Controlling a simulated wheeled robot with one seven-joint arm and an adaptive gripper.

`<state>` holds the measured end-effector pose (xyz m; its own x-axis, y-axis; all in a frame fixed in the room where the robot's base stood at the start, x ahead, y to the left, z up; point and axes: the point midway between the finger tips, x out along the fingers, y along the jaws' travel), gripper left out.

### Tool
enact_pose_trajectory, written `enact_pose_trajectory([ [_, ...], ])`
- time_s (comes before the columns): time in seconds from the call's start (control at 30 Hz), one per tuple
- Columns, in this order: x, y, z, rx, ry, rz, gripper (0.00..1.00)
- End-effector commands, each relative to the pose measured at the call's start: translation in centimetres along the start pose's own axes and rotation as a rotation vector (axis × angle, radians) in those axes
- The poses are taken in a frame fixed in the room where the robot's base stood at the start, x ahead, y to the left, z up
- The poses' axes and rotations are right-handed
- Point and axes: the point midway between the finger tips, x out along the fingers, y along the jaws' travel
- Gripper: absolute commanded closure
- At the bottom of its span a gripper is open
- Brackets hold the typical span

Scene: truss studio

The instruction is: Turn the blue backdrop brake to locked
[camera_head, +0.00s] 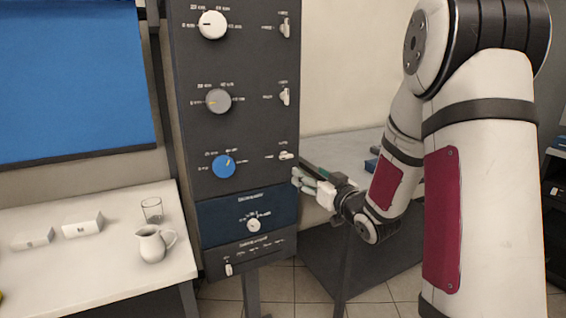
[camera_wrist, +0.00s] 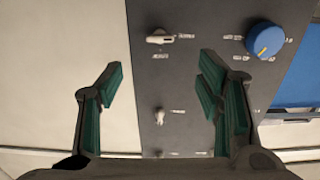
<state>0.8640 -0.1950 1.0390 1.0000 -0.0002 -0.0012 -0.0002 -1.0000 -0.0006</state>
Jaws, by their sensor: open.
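The blue knob (camera_head: 223,166) sits low on the dark control panel, and it also shows at upper right in the wrist view (camera_wrist: 265,38). To its right in the head view is a small white lever (camera_head: 286,156), lying sideways. It also lies sideways in the wrist view (camera_wrist: 160,38), beyond the fingertips. The labels are too small to read. My gripper (camera_head: 302,179) is at the panel's lower right edge, below the lever in the head view. In the wrist view my gripper (camera_wrist: 162,82) is open, with nothing between its green fingers.
White (camera_head: 212,25) and grey (camera_head: 217,100) knobs sit above, each with an upright lever (camera_head: 284,97). A navy module (camera_head: 250,215) is below. A jug (camera_head: 152,244) and glass (camera_head: 152,210) stand on the left table. A grey table (camera_head: 345,155) is behind my gripper.

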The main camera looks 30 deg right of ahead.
Motion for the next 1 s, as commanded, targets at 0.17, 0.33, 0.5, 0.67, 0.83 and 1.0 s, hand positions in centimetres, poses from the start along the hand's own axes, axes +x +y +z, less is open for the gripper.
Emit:
enact_pose_trajectory([
  [0.17,1.9,-0.1,-0.1,-0.001,0.004,-0.004,0.40],
  [0.33,5.1,-0.1,0.0,-0.001,0.003,-0.003,0.40],
  [0.5,8.5,-0.1,0.0,0.000,0.003,-0.003,0.40],
  [0.67,11.2,-0.1,-0.1,0.001,0.003,-0.002,0.40],
  [0.83,12.9,0.0,-0.1,0.000,0.002,-0.001,0.40],
  [1.0,13.6,0.0,-0.1,0.000,0.001,0.000,0.40],
])
